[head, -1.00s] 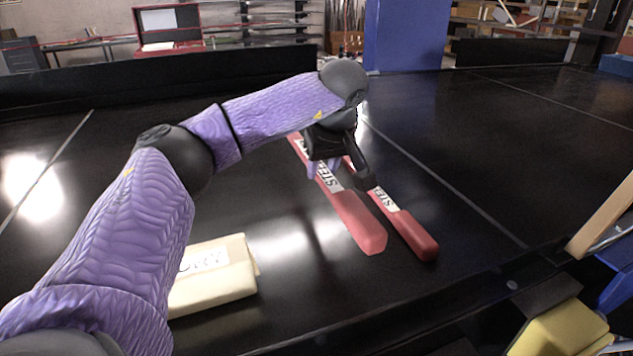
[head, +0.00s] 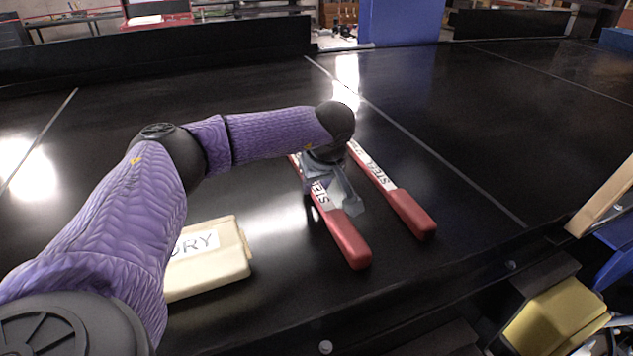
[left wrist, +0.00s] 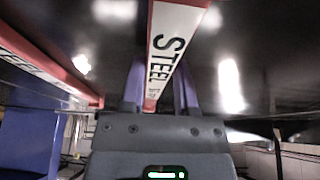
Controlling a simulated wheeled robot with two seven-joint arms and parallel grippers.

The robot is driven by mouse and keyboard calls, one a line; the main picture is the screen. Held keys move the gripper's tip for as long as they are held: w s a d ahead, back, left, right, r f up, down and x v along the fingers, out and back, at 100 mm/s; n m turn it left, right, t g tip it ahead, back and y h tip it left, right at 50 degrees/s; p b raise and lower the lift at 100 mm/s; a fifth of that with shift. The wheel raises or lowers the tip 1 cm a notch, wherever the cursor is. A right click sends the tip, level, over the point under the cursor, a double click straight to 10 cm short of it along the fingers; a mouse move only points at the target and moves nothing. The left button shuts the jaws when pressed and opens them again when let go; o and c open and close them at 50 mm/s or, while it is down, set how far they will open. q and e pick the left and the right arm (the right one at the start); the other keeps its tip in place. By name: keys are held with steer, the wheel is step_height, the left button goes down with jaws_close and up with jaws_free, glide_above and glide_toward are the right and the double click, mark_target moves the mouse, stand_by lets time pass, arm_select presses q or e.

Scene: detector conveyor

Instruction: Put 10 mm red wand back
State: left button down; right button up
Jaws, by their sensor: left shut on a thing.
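Two red wands with white STEEL labels show on the black belt in the head view. My left gripper (head: 328,190) is shut on the left wand (head: 347,240), around its labelled middle, with its red handle pointing toward the front edge. In the left wrist view the held wand (left wrist: 166,55) runs between the two fingers. The other wand (head: 412,213) lies to its right, apart from it, and also shows at the left of the left wrist view (left wrist: 35,65). I cannot read a diameter on either wand. My right gripper is not in view.
A cream block (head: 210,260) with a label ending in "URY" lies left of the wands, near my left arm. A yellow object (head: 555,315) is at the lower right, beyond the belt's front edge. The belt's right half is clear.

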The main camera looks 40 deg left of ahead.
arm_select(q)
steer(key=shift+c, duration=1.8)
jaws_free()
steer(key=v, duration=1.2)
